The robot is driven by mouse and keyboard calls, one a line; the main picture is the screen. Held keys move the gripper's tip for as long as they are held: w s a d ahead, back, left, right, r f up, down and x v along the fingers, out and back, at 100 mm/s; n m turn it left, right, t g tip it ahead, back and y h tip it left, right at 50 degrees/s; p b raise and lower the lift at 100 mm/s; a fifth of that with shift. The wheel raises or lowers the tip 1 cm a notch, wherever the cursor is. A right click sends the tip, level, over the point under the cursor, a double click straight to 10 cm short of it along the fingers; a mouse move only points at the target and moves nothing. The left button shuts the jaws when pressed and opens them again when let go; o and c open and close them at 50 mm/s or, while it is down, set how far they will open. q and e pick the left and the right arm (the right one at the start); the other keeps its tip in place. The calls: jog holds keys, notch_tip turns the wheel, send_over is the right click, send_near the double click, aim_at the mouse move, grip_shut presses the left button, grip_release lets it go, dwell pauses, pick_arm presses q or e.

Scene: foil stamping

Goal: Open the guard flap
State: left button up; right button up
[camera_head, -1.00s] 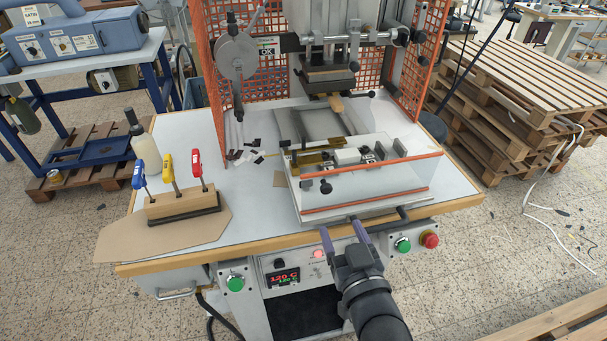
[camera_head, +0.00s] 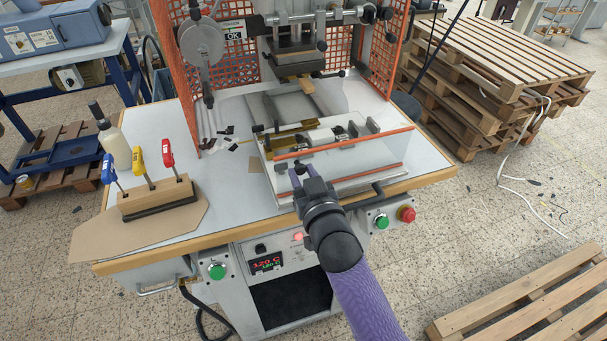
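The guard flap (camera_head: 370,158) is a clear panel with orange edge strips at the front of the press bed. My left gripper is out of view.
The press head (camera_head: 300,62) hangs above the bed, with orange mesh guards (camera_head: 383,45) at the sides. A green button (camera_head: 382,221) and red button (camera_head: 406,214) are on the front panel.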

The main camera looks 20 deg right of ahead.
grip_shut()
dwell(1.0)
